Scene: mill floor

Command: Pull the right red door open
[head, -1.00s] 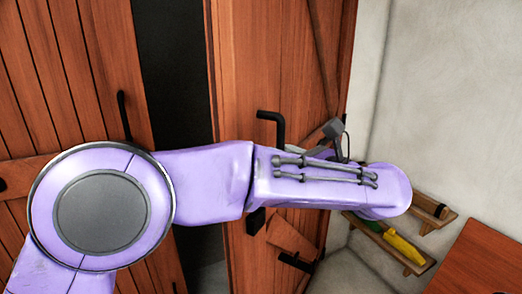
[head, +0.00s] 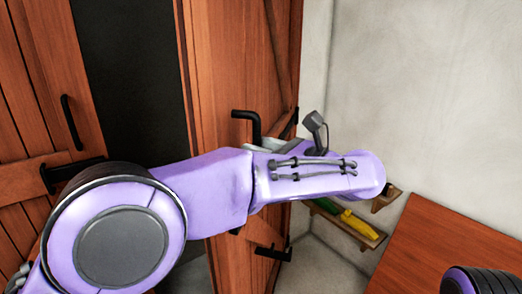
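The right red door (head: 225,60) is a plank door standing ajar, with a dark gap between it and the left red door (head: 35,90). A black bent handle (head: 248,122) sticks out from the right door. My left arm crosses in front of both doors. My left gripper (head: 268,145) is mostly hidden behind my purple forearm. Only a bit of grey shows, close below the handle. I cannot tell whether its fingers are open or shut, or whether they touch the door. My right gripper is out of view.
A wooden wall shelf (head: 338,226) with a yellow item (head: 360,225) and a green one is behind my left wrist. A red-brown wooden table top (head: 440,245) is at lower right. A pale wall (head: 430,90) stands right of the door. Part of my own body shows at the lower right corner.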

